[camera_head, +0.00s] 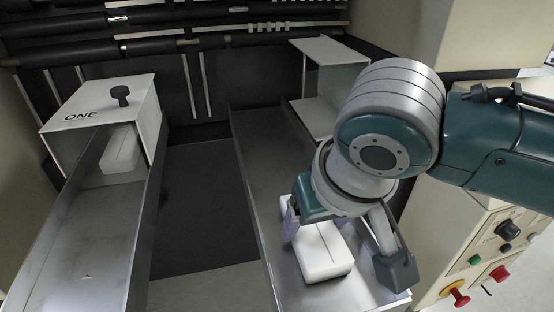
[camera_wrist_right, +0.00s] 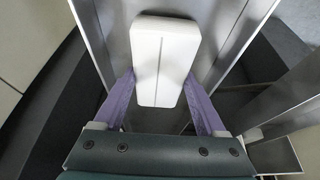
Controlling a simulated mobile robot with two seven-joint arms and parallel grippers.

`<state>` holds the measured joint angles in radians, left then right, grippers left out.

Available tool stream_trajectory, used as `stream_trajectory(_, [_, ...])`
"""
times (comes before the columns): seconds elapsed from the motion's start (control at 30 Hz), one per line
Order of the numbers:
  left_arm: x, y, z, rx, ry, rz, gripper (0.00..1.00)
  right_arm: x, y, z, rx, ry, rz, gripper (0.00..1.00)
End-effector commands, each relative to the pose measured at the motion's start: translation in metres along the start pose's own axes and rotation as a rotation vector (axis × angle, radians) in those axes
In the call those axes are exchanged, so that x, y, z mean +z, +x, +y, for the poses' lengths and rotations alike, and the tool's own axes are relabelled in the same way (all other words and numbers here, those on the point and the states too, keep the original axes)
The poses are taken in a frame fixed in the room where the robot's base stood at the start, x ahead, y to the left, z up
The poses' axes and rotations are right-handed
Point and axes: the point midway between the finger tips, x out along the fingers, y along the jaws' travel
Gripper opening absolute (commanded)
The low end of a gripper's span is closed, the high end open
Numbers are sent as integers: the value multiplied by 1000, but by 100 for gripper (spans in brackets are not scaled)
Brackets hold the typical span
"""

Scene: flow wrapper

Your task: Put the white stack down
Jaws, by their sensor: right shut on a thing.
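The white stack (camera_head: 322,250) is a pale block with a thin dark line along its middle. It is within the right metal trough, low over its floor; I cannot tell whether it touches the floor. My right gripper (camera_head: 340,240) is shut on the stack from above. In the right wrist view, the stack (camera_wrist_right: 162,62) lies between the purple fingers (camera_wrist_right: 160,98) of that gripper, one on each side. My left gripper is not in view.
The left trough (camera_head: 75,240) runs under a white box marked ONE (camera_head: 100,108), with another white block (camera_head: 120,150) inside. A control panel with buttons (camera_head: 490,255) stands at right.

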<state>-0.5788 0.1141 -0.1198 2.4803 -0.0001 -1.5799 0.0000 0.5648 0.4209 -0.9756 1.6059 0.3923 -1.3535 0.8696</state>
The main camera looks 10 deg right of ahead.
Motion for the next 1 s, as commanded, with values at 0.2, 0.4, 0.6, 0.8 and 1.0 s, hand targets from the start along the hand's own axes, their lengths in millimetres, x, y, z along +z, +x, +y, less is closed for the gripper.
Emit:
stream_trajectory(0.2, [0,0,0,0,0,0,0,0,0,0,-1,0,0,21])
stream_trajectory(0.4, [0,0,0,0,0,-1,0,1,2,0,-1,0,1,86])
stream_trajectory(0.6, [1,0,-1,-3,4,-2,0,0,2,0,0,0,1,100])
stream_trajectory(0.8, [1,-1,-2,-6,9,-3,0,-1,-1,0,0,0,1,100])
stream_trajectory(1.0, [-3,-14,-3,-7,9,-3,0,-2,-32,0,-2,0,2,100])
